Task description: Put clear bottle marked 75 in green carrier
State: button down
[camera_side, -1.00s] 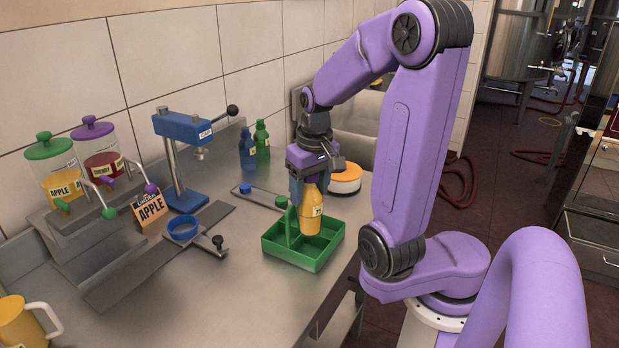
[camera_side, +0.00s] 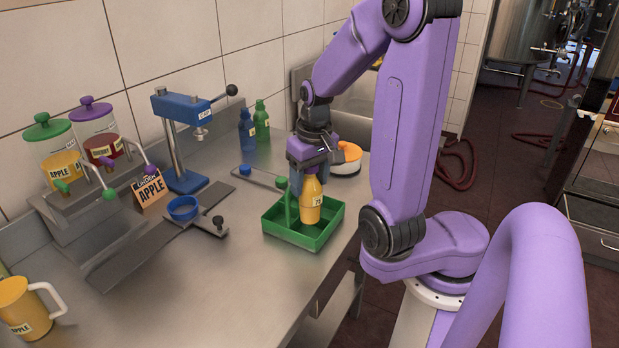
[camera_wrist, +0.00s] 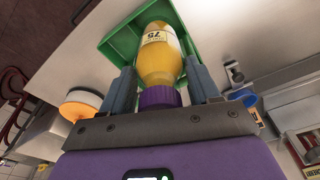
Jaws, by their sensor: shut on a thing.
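The bottle marked 75 (camera_side: 311,203) looks filled with yellow-orange liquid and has a purple cap. In the wrist view the bottle (camera_wrist: 158,55) shows its 75 label between my fingers. My gripper (camera_side: 306,178) is shut on it near the cap; the fingers also show in the wrist view (camera_wrist: 162,90). The green carrier (camera_side: 285,236) is an open tray with an upright handle, on the steel counter. The bottle hangs upright over or partly inside the carrier's right part. I cannot tell whether its base touches the floor. The carrier (camera_wrist: 115,40) lies behind the bottle in the wrist view.
A round orange-and-white item (camera_side: 346,158) stands behind the carrier. Blue (camera_side: 246,130) and green (camera_side: 261,120) bottles stand at the back. A blue capper (camera_side: 182,140), juice dispensers (camera_side: 55,160) and a yellow jug (camera_side: 22,308) are to the left. The front counter is clear.

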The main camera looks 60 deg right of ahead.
aim_at(309, 190)
jog(key=shift+f, duration=0.1)
jog(key=shift+f, duration=1.3)
jog(key=shift+f, duration=0.15)
jog(key=shift+f, duration=0.6)
jog(key=shift+f, duration=0.6)
dwell(0.4)
jog(key=shift+c, duration=0.8)
grip_release()
jog(key=shift+r, duration=4.5)
